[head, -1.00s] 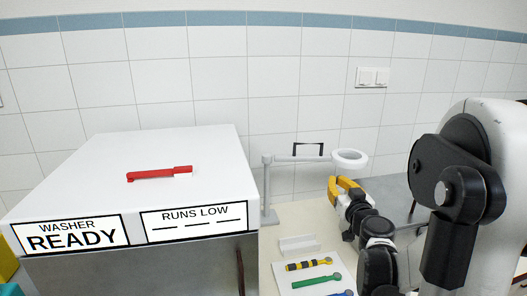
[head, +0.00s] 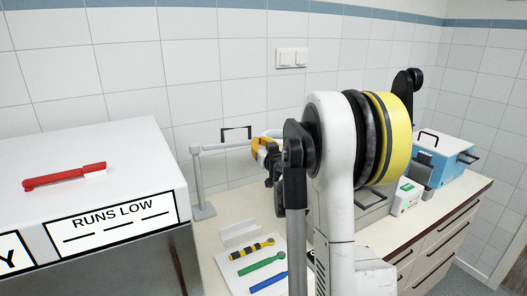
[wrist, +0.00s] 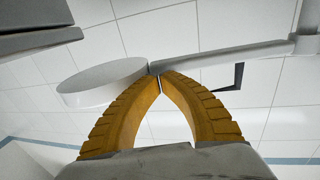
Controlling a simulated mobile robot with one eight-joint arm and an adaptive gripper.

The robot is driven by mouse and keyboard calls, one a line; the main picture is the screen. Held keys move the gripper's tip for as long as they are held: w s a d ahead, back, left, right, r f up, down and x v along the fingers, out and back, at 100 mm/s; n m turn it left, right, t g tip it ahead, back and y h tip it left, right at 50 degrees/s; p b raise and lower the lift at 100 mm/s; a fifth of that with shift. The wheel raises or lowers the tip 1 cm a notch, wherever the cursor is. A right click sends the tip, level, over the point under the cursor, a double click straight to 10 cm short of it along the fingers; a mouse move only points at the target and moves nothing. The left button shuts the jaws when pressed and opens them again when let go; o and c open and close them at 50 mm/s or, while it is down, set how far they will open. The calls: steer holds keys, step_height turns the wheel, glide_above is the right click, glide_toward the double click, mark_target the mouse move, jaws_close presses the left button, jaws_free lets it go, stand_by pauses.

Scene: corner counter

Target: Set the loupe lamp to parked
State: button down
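The loupe lamp (head: 199,183) stands at the back of the counter. Its grey post is upright and its arm (head: 226,146) reaches right along the wall. In the head view its head is mostly hidden behind my gripper (head: 259,146). In the wrist view the round head (wrist: 100,82) is at left, the lamp's arm (wrist: 225,54) at right. My gripper (wrist: 157,77) is shut, its yellow fingertips together at the neck between head and arm. I cannot tell whether they pinch the neck. A dark angular frame (head: 236,129) is on the wall behind the lamp arm.
A white washer (head: 110,150) with a red tool (head: 64,177) on top stands left. A white block (head: 240,233) and yellow-black, green (head: 262,263) and blue (head: 268,281) tools lie in front of the lamp. A blue box (head: 443,155) and a small white-green device (head: 407,197) stand right.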

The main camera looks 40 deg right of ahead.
steer(key=shift+w+d, duration=0.15)
steer(key=shift+w, duration=0.2)
steer(key=w, duration=0.1)
steer(key=w+d+n+y, duration=0.1)
steer(key=w+d+y, duration=0.1)
steer(key=w, duration=0.1)
steer(key=shift+d+t, duration=0.1)
steer(key=shift+t, duration=0.3)
steer(key=shift+w+d, duration=0.1)
steer(key=shift+w, duration=0.25)
